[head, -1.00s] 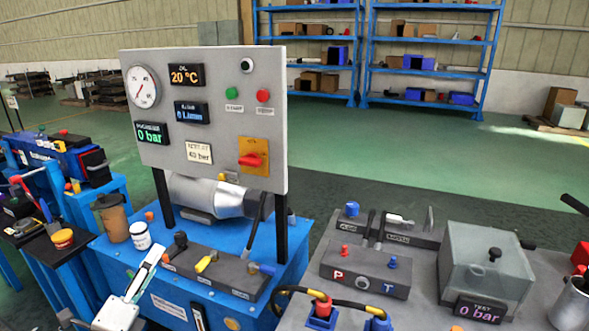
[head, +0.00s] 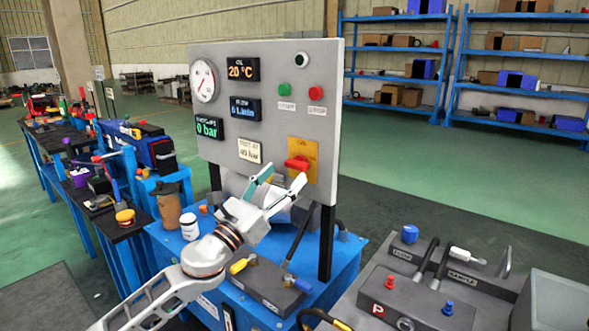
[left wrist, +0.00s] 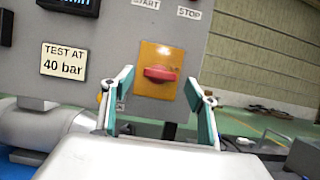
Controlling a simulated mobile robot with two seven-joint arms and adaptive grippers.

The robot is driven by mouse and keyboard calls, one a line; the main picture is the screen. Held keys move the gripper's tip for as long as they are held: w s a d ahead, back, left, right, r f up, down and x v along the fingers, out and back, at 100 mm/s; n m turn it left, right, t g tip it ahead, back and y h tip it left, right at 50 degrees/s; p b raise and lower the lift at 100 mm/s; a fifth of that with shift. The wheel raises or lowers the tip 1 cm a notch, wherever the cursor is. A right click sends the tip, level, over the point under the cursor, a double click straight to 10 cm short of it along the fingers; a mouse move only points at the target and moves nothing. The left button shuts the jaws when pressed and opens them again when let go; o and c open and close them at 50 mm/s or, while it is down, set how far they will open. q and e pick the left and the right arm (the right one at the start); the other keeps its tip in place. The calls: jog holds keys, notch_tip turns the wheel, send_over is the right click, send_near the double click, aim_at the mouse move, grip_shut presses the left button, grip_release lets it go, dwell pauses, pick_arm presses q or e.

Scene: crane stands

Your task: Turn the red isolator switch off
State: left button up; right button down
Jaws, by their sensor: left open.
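The red isolator switch (head: 297,163) is a rotary handle on a yellow plate (head: 303,150), low on the right of the grey panel (head: 265,85). In the left wrist view the red handle (left wrist: 160,74) lies horizontal on its yellow plate (left wrist: 157,95). My left gripper (head: 283,186) is open, in front of the panel and just below the switch in the head view. In the left wrist view its fingers (left wrist: 159,97) stand apart on either side of the plate, with the handle between them in the picture. I see no contact with the handle. My right gripper is out of view.
The panel carries a gauge (head: 203,80), displays, a green button (head: 284,89) and a red button (head: 316,93). Below stand a white jar (head: 189,226), a brown cup (head: 168,208) and a valve block (head: 262,285). A hose bench is at right.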

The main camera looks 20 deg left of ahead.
aim_at(293, 167)
pick_arm(q)
jog(key=shift+x, duration=1.95)
jog(key=shift+d, duration=0.1)
jog(key=shift+c, duration=0.3)
jog(key=c, duration=1)
jog(key=shift+c, duration=0.2)
